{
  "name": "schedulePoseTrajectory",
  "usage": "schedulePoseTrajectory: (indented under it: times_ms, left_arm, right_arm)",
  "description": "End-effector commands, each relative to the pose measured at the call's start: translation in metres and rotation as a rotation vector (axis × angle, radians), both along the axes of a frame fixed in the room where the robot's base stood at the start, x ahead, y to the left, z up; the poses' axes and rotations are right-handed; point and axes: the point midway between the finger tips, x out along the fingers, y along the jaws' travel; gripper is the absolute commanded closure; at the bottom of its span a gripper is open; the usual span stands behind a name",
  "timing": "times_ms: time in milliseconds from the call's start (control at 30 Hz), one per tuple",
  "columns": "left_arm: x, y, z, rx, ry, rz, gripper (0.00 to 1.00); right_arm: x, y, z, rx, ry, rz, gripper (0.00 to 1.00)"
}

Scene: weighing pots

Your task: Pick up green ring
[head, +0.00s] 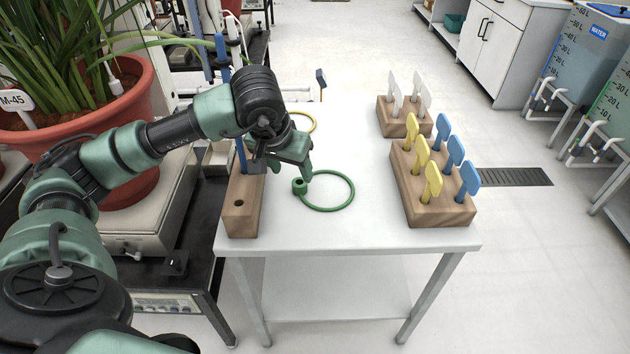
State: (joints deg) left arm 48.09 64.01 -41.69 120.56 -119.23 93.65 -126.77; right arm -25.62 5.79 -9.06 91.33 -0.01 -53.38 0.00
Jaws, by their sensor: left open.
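The green ring (352,190) lies flat on the white table, with a small green round hub (299,186) on its left side. My left gripper (302,178) is open and sits low over the table, right at the hub. Its fingers point down. I cannot tell whether they touch or straddle the hub. My right gripper is not in view.
A wooden block with a hole (240,215) stands at the table's left edge. A yellow ring (311,122) lies behind my gripper. Wooden blocks with yellow and blue tags (440,212) and with white tags (388,124) stand on the right. The table's front (350,235) is clear.

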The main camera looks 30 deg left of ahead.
Motion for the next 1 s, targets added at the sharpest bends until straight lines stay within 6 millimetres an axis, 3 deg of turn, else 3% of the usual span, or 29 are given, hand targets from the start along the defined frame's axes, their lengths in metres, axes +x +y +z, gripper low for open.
schedulePoseTrajectory:
  times_ms: [400,700,767,900,1000]
  left_arm:
    - [0.024,0.000,-0.051,-0.003,0.003,0.000,0.44]
    - [0.026,0.001,-0.055,-0.002,0.000,-0.001,0.44]
    - [0.026,0.001,-0.055,-0.002,0.000,-0.001,0.58]
    - [0.026,0.001,-0.055,-0.002,0.000,0.000,0.97]
    - [0.026,0.001,-0.055,-0.002,0.000,0.000,1.00]
  right_arm:
    - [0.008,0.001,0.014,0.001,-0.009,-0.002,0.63]
    - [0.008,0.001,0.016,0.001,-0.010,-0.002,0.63]
    - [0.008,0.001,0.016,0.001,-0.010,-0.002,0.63]
    - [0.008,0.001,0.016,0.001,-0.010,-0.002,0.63]
    - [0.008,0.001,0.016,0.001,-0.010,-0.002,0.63]
